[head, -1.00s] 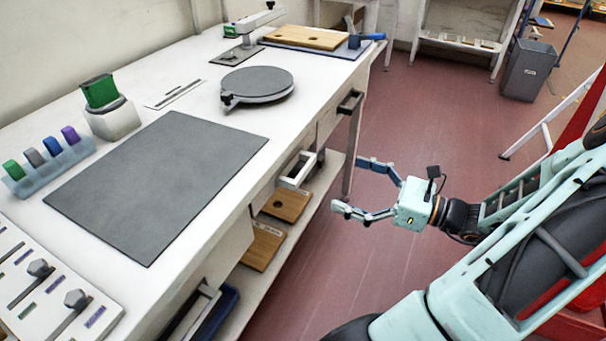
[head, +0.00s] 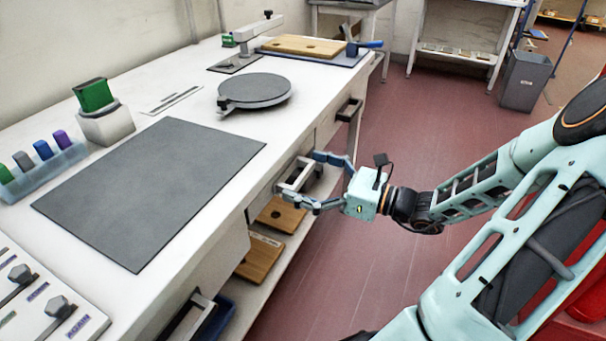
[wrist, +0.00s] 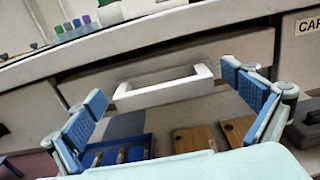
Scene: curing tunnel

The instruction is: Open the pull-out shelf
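A pale bar handle (head: 293,174) sticks out from the front of the white workbench, below its top. In the wrist view the handle (wrist: 165,89) lies across the middle, on a wide flat front panel (wrist: 130,70) that looks like the closed front of the pull-out shelf. My gripper (head: 304,178) is at the handle, its blue-padded fingers spread wide. In the wrist view my gripper (wrist: 164,84) has one finger beyond each end of the handle, with gaps showing. Whether the fingertips reach level with the bar is unclear.
The workbench (head: 190,75) carries a grey mat (head: 155,185) and a round turntable (head: 256,88). Other handles show at a dark one (head: 349,108) and near the front (head: 190,315). Wooden boards (head: 280,214) lie on the lower shelf. The red floor (head: 400,120) beside the bench is clear.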

